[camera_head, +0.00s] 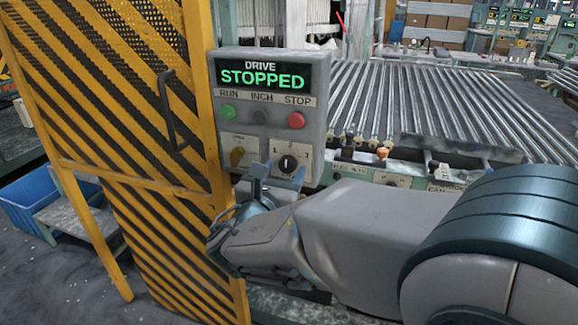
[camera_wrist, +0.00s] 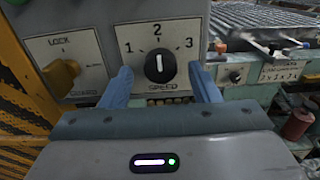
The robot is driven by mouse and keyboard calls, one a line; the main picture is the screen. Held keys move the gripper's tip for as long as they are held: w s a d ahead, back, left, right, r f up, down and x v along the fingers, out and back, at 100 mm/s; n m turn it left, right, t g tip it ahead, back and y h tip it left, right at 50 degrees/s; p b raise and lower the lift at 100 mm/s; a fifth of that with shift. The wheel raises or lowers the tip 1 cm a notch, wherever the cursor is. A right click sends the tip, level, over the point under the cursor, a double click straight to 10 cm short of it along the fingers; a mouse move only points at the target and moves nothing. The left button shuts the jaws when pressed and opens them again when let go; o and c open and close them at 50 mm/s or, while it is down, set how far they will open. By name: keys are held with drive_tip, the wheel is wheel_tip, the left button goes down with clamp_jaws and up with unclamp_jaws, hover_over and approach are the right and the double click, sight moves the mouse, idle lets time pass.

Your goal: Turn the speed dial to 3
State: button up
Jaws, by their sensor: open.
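The speed dial (camera_wrist: 159,67) is a round black knob with a white pointer line, on a pale plate marked 1, 2 and 3. In the wrist view its line points straight up at 2. The dial also shows in the head view (camera_head: 287,163), low on the grey control box. My gripper (camera_wrist: 164,82) is open, its two blue fingers standing left and right of the dial with clear gaps. No contact with the knob shows. In the head view the gripper (camera_head: 278,177) is just below and in front of the dial, partly hidden by my wrist.
The display (camera_head: 262,76) reads DRIVE STOPPED. Green run (camera_head: 228,111), dark inch (camera_head: 260,117) and red stop (camera_head: 296,120) buttons sit above. A yellow lock knob (camera_wrist: 62,75) is left of the dial. A striped yellow guard door (camera_head: 110,110) stands left; a roller bed (camera_head: 430,100) lies right.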

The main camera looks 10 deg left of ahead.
drive_tip(key=shift+w+d, duration=0.1)
drive_tip(key=shift+w, duration=0.65)
drive_tip(key=c, duration=1)
